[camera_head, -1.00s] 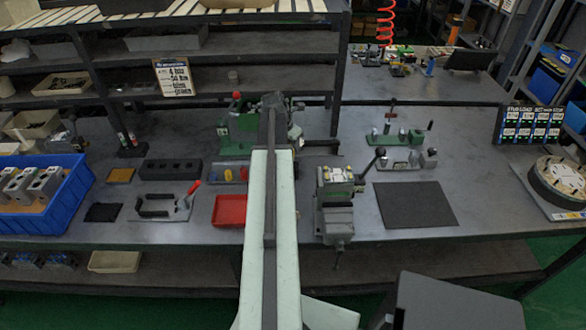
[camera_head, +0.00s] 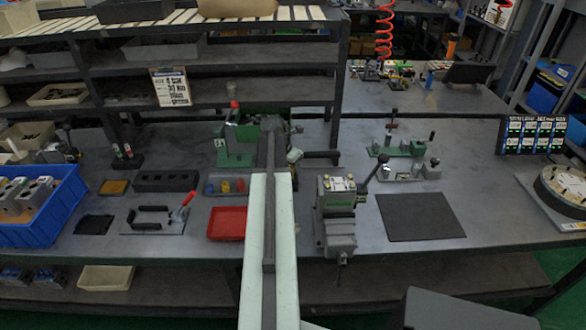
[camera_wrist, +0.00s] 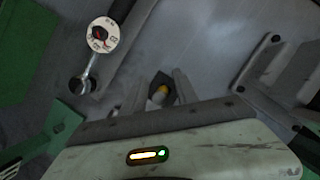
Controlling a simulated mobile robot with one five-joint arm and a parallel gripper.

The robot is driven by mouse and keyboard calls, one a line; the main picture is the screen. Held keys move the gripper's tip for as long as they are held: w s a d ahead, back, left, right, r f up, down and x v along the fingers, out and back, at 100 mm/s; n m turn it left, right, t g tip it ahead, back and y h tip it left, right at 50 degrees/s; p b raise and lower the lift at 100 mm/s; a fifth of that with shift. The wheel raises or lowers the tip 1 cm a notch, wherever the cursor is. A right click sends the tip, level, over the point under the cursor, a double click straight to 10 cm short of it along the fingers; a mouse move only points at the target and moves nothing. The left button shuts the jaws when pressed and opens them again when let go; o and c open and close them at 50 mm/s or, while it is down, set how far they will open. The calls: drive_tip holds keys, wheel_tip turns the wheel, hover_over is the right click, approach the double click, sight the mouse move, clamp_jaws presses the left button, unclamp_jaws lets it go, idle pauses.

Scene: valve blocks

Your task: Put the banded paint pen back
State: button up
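My gripper (camera_wrist: 158,92) points down at the grey bench in the wrist view, its two fingers apart. A small dark piece with a yellow and pale part (camera_wrist: 160,93) shows between the fingers, with gaps visible beside it. I cannot tell whether this is the banded paint pen. In the head view my arm hides the fingers. A black stand (camera_head: 127,161) at the left back holds small upright pen-like items with coloured ends; their bands are too small to read.
A white-faced dial (camera_wrist: 100,35) is close to my gripper's upper left. A red tray (camera_head: 227,223), a vise (camera_head: 336,215) and a green clamp fixture (camera_head: 236,145) surround my arm. A dark mat (camera_head: 420,217) lies bare at the right. A blue crate (camera_head: 45,218) stands at the far left.

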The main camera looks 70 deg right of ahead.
drive_tip(key=p+v, duration=1.1)
drive_tip(key=v, duration=0.1)
drive_tip(key=shift+r, duration=0.2)
